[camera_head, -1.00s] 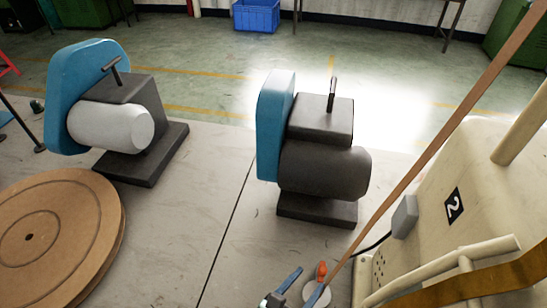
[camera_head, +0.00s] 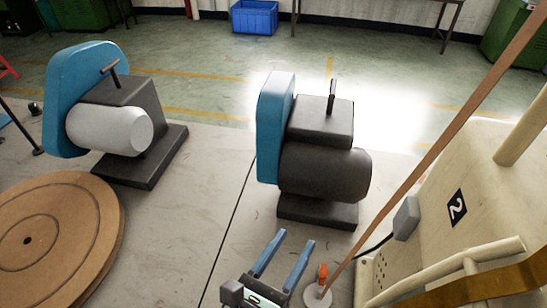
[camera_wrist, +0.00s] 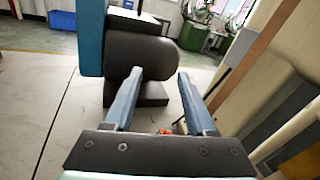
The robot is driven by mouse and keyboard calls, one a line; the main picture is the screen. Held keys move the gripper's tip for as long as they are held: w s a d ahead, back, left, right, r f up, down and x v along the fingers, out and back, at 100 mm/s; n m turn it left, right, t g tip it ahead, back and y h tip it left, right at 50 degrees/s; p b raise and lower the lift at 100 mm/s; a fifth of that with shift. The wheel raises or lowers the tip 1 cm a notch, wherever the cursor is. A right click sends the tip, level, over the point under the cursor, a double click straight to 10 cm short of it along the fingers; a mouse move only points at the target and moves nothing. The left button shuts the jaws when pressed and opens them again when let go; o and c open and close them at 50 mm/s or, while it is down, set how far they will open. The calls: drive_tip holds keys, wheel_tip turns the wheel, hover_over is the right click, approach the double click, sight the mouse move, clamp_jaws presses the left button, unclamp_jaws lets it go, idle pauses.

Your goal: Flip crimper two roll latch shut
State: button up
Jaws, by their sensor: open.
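A blue-and-dark machine (camera_head: 318,150) with a dark roll (camera_head: 325,172) stands at the centre. A thin latch-like handle (camera_head: 333,95) stands upright on its top. A second such machine (camera_head: 110,125), with a white roll (camera_head: 112,130) and a T-shaped handle (camera_head: 112,70), stands at the left. Neither carries a visible number; a "2" plate (camera_head: 457,208) is on the beige housing at the right. My gripper (camera_head: 295,240) is open and empty, its blue fingers pointing at the centre machine's base, apart from it. The wrist view shows the dark roll (camera_wrist: 140,58) ahead; the handle's top is out of that view.
An orange-handled piece on a white disc (camera_head: 320,293) sits just right of my gripper. A slanting brown bar (camera_head: 430,160) and the beige housing (camera_head: 500,200) crowd the right. A brown round disc (camera_head: 90,225) lies at the left. Pale floor between is clear.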

drive_tip(key=w+a+r+n+t, duration=0.1)
drive_tip(key=w+r+n+t, duration=0.1)
drive_tip(key=r, duration=0.6)
drive_tip(key=w+a+r+n+t+y, duration=0.1)
drive_tip(key=r+n+t, duration=0.3)
drive_tip(key=r, duration=0.5)
drive_tip(key=shift+w+a+r+n, duration=0.2)
drive_tip(key=shift+w+a+n, duration=0.25)
drive_tip(key=shift+w+n, duration=0.3)
drive_tip(key=s+a+r+n+t+y, duration=0.1)
drive_tip(key=a+r+n+t+y, duration=0.2)
drive_tip(key=r+n+y, duration=0.65)
drive_tip(key=s+a+r+n+t+y, duration=0.2)
drive_tip(key=a+r+n+t+y, duration=0.15)
drive_tip(key=r+n, duration=1.05)
drive_tip(key=s+d+r+n+h, duration=0.3)
drive_tip(key=d+r+n+h, duration=0.2)
drive_tip(key=r+n, duration=0.4)
drive_tip(key=shift+s+d+r+h+p, duration=0.35)
drive_tip(key=shift+d+r, duration=0.35)
drive_tip(key=shift+r, duration=0.25)
